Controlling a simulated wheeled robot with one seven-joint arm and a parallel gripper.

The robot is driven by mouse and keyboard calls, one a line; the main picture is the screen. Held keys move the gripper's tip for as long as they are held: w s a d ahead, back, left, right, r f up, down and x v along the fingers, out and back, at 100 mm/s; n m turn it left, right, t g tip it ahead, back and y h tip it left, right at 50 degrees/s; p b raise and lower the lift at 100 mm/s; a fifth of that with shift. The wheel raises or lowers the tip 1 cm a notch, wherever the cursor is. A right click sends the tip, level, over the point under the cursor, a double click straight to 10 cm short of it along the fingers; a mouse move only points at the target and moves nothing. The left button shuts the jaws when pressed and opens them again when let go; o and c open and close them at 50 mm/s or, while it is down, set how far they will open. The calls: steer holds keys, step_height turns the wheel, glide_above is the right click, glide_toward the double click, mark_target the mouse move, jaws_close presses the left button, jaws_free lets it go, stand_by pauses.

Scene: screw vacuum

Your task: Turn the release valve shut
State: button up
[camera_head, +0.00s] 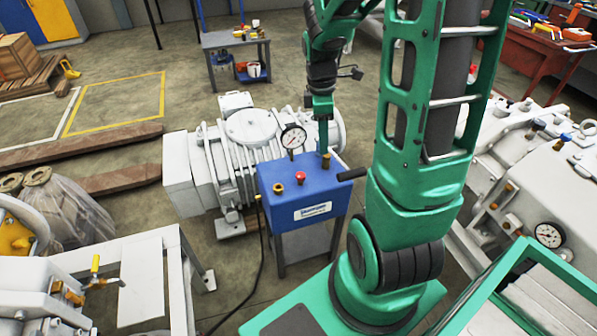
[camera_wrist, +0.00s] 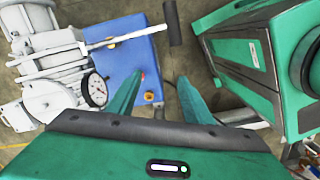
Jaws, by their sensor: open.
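The blue vacuum unit (camera_head: 305,205) stands in the middle of the head view, with a dial gauge (camera_head: 293,138), a red knob (camera_head: 300,177), brass fittings (camera_head: 279,188) and a black-handled lever (camera_head: 351,174) on top. Which of these is the release valve, I cannot tell. My gripper (camera_head: 323,148) points down over the back right of the unit's top, near another brass fitting (camera_head: 326,160). In the wrist view my gripper (camera_wrist: 160,78) is open, its two green fingers apart. A brass fitting (camera_wrist: 148,96) shows between them, and the left finger partly hides the red knob (camera_wrist: 141,76).
A white pump (camera_head: 250,140) stands behind and left of the unit. White machinery (camera_head: 545,205) fills the right side. A low white frame (camera_head: 140,280) stands at front left. Wooden beams (camera_head: 110,170) lie on the floor at left. Open floor lies farther back.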

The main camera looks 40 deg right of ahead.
mark_target(300, 174)
steer(key=w+a+f+n+y, duration=0.1)
steer(key=w+f+n, duration=0.7)
steer(key=w+f, duration=0.15)
steer(key=shift+n, duration=0.3)
steer(key=f, duration=0.7)
steer(key=s+f, duration=0.1)
steer(key=f, duration=0.2)
steer(key=shift+f, duration=0.4)
steer(key=shift+w, duration=0.1)
steer(key=c, duration=1.1)
